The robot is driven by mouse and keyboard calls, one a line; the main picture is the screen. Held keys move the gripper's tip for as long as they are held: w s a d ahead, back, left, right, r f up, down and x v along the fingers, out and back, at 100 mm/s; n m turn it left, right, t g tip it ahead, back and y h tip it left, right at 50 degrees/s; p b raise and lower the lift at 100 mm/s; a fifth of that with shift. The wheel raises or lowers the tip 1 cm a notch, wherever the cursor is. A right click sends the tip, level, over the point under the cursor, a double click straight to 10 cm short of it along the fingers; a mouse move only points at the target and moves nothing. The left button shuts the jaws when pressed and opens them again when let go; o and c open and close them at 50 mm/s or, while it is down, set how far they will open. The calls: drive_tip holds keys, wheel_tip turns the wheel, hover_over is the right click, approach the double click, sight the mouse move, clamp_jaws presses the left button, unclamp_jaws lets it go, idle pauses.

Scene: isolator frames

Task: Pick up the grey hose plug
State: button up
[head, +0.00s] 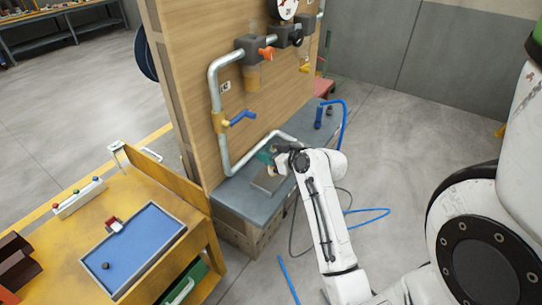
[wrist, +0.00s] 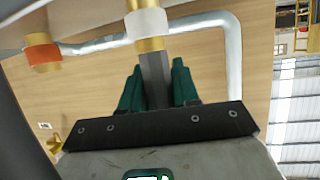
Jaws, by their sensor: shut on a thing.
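The grey hose plug (wrist: 153,78) stands between the green fingers of my gripper (wrist: 157,85) in the wrist view, and the jaws are shut on it. Beyond its end is a brass piece with a white band (wrist: 147,24), in line with it. I cannot tell whether that piece belongs to the plug or is separate. In the head view my gripper (head: 266,156) is low over the grey bench ledge (head: 240,192), beside the wooden panel. The plug is too small and covered to make out clearly there.
The wooden panel (head: 185,60) carries a silver pipe (head: 215,95) and a blue-handled valve (head: 240,118) close to my gripper. A blue hose (head: 367,212) lies on the floor to the right. A yellow table with a blue tray (head: 150,238) stands at left.

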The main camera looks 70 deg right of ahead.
drive_tip(key=shift+r, duration=0.2)
drive_tip(key=shift+r, duration=0.25)
drive_tip(key=s+a+r+p, duration=0.5)
drive_tip(key=s+a+r, duration=0.3)
drive_tip(key=s+r, duration=0.3)
drive_tip(key=shift+s+r, duration=0.3)
drive_tip(key=shift+r, duration=0.3)
drive_tip(key=shift+r+p, duration=1.75)
drive_tip(key=shift+p, duration=0.1)
